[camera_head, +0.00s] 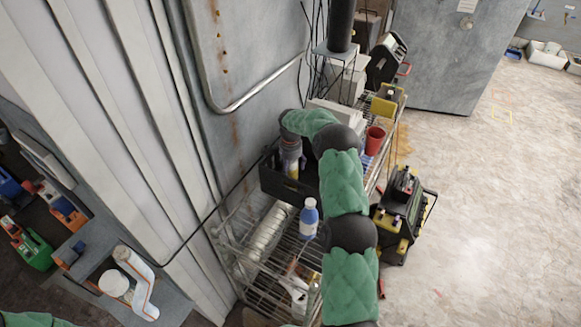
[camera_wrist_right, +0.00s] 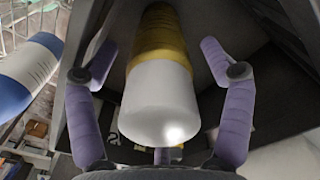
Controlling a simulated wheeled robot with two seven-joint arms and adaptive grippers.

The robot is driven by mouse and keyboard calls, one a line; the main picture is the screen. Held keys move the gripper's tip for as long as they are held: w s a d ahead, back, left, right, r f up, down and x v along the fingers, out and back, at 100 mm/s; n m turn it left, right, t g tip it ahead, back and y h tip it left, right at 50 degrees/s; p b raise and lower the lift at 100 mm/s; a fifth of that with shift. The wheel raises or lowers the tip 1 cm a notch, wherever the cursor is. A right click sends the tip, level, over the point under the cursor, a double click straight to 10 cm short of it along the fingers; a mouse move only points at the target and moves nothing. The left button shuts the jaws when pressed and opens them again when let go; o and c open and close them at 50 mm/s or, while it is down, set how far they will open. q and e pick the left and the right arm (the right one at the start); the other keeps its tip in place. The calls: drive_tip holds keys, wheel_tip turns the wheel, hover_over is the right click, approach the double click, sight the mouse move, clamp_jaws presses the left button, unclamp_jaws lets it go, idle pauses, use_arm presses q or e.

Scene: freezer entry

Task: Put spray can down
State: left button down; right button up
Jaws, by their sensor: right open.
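The spray can (camera_wrist_right: 160,95), white with a yellow band, stands inside a black bin (camera_head: 285,190) on the wire shelf. Only its upper part shows in the head view (camera_head: 291,166). My right gripper (camera_head: 291,150) is over the bin at the can. In the right wrist view its purple fingers (camera_wrist_right: 160,100) are spread to the left and right of the can, with gaps on both sides. The can's far end is hidden in the dark bin. My left gripper is out of view.
A red cup (camera_head: 374,139) is to the right of my arm. A black and yellow machine (camera_head: 403,215) stands on the floor. Open floor lies at right.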

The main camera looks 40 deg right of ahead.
wheel_tip(320, 180, up, 12)
drive_tip(key=shift+r+b, duration=0.15)
drive_tip(key=shift+b, duration=0.7)
